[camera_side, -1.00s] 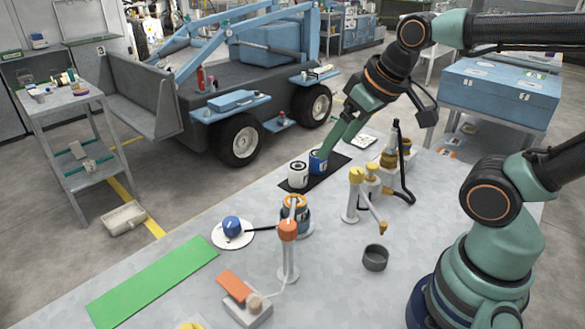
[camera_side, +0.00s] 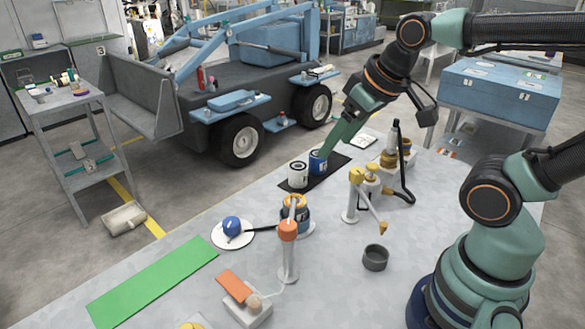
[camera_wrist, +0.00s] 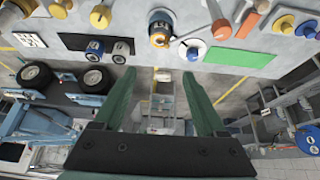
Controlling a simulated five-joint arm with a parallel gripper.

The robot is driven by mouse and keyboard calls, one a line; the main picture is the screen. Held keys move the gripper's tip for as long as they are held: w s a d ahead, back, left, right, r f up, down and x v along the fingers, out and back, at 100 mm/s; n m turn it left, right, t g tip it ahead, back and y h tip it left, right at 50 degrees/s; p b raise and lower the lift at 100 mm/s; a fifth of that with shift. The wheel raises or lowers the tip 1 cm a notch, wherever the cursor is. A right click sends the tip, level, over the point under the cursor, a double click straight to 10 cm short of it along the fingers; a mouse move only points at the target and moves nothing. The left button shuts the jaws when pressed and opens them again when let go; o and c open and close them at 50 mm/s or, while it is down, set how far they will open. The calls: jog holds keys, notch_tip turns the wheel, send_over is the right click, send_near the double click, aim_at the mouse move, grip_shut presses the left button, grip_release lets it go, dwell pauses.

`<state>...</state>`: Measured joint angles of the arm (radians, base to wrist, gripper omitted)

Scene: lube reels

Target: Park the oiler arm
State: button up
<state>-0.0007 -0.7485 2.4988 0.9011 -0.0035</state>
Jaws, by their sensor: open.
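My gripper (camera_side: 327,154) is open and empty in the side view, its fingertips overlapping the blue can (camera_side: 318,162). In the wrist view its two fingers (camera_wrist: 158,75) are spread wide with nothing between them. A yellow-topped post (camera_side: 351,198) carries a thin swing arm (camera_side: 371,215) with a yellow tip, slanting down to the right. An orange-topped post (camera_side: 288,250) stands nearer, with a pale arm reaching toward an orange-and-blue reel (camera_side: 302,213). I cannot tell for certain which is the oiler arm. The reel also shows in the wrist view (camera_wrist: 160,30).
A white can (camera_side: 298,175) stands beside the blue can on a black mat (camera_side: 330,172). A blue ball on a white disc (camera_side: 246,240), a green mat (camera_side: 150,280), a grey cup (camera_side: 375,258) and an orange-flapped box (camera_side: 247,312) are spread over the bench. Bare bench lies around the cup.

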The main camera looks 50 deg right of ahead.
jog(key=w+a+n+g, duration=0.1)
jog(key=a+n+g, duration=0.2)
jog(key=a+n, duration=0.3)
jog(key=n+g, duration=0.3)
jog(key=n, duration=0.7)
send_near(288, 225)
notch_tip(288, 225, down, 9)
jog(key=shift+s+f, duration=0.1)
grip_shut()
dwell(0.8)
